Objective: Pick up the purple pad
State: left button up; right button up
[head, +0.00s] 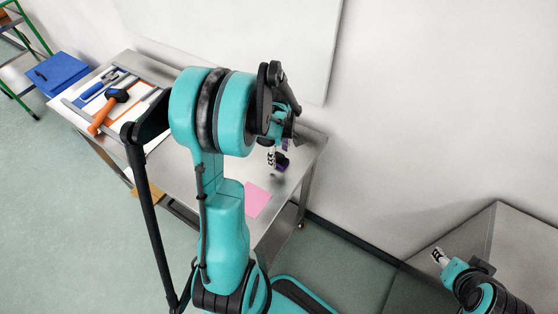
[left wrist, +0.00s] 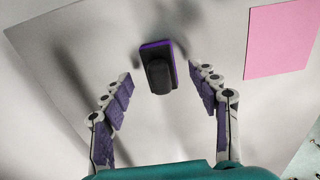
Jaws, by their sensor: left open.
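The purple pad (left wrist: 157,68) has a purple base and a black grip on top. It lies on the grey metal table (head: 180,165). In the left wrist view it sits between and just beyond the tips of my open left gripper (left wrist: 161,76), with gaps on both sides. In the head view the pad (head: 282,161) is partly hidden by my left gripper (head: 272,157), which hangs over it pointing down. My right gripper (head: 439,257) is at the lower right, away from the table; its opening is unclear.
A pink sheet (head: 257,200) lies flat near the pad; it also shows in the left wrist view (left wrist: 280,40). A tray (head: 148,98) with an orange-handled hammer (head: 108,112) and other tools lies at the table's far left. A wall stands behind the table.

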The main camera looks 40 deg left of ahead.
aim_at(279, 156)
pick_arm(q)
jog(key=shift+f, duration=0.9)
jog(key=shift+c, duration=1)
jog(key=c, duration=1.1)
jog(key=shift+o, duration=0.2)
jog(key=shift+r, duration=0.1)
jog(key=shift+r, duration=0.5)
jog(key=r, duration=0.1)
jog(key=r+p, duration=0.1)
jog(key=r, duration=0.1)
jog(key=shift+s+d+r, duration=0.15)
jog(key=shift+s+r, duration=0.15)
jog(key=shift+r, duration=0.05)
jog(key=s+d+r+p, duration=0.3)
jog(key=s+r, duration=0.3)
jog(key=s, duration=0.4)
jog(key=shift+d, duration=0.8)
jog(key=shift+r, duration=0.1)
